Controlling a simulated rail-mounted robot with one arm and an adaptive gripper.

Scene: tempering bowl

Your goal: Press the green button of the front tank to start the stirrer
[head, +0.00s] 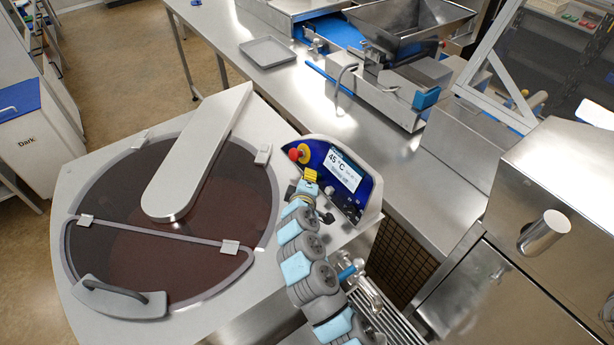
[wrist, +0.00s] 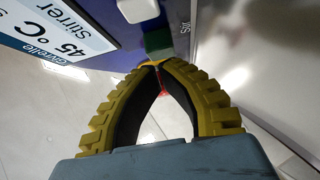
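The front tank (head: 100,190) has a dark see-through lid and a control panel (head: 363,197) on its right side. The panel's display (head: 343,170) reads 45 °C with a stirrer line below, and it also shows in the wrist view (wrist: 68,40). My gripper (head: 311,174) is in front of the panel, at the display's left. In the wrist view its yellow fingers (wrist: 156,65) are shut with tips together, holding nothing. The green button (wrist: 158,43) is just beyond the tips; I cannot tell whether they touch it. The gripper's stance hides the button in the head view.
A red emergency stop (head: 294,154) on a yellow base is beside my gripper. A white button or knob (wrist: 139,10) sits by the green one. A steel table (head: 230,45) with a grey tray (head: 267,52) and a hopper machine (head: 408,30) stands behind.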

